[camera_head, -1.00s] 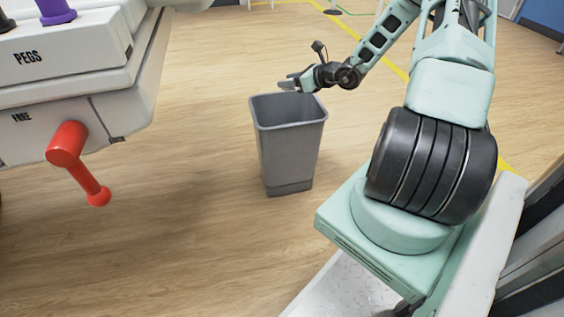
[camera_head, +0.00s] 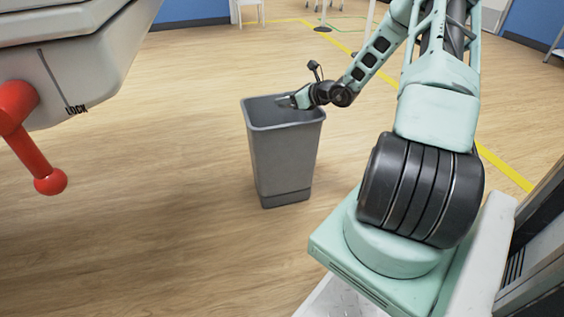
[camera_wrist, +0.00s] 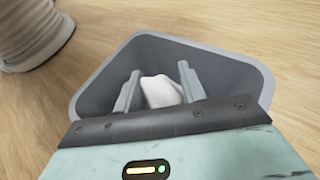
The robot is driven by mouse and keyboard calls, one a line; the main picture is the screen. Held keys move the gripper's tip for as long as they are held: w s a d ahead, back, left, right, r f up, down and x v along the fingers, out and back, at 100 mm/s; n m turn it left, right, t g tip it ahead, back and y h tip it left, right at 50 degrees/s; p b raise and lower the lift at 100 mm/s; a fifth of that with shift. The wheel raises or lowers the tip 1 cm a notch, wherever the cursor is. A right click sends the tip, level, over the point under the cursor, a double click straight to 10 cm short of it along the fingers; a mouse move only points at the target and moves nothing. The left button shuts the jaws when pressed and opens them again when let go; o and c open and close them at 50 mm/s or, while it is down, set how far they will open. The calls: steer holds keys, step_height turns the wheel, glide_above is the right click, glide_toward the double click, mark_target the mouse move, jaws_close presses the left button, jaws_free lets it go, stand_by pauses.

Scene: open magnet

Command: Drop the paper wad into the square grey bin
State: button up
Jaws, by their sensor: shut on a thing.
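The square grey bin (camera_head: 283,160) stands upright on the wooden floor in the middle of the head view. Its open rim also shows in the wrist view (camera_wrist: 215,55). My gripper (camera_head: 285,101) is at the bin's mouth, over its far right side. In the wrist view, the white paper wad (camera_wrist: 161,91) sits between the two fingers of my gripper (camera_wrist: 158,88), which are shut on it. The dark inside of the bin lies behind the wad. The wad cannot be made out in the head view.
A white machine (camera_head: 75,60) with a red lever (camera_head: 30,140) juts in at the left. A ribbed pale grey object (camera_wrist: 30,32) stands beside the bin in the wrist view. The wooden floor (camera_head: 160,240) left of the bin is clear.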

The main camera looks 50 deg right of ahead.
steer(key=shift+f, duration=0.35)
steer(key=shift+r, duration=0.1)
steer(key=o, duration=1)
steer(key=shift+s, duration=0.1)
steer(key=shift+p+v, duration=3.7)
steer(key=shift+v, duration=4.95)
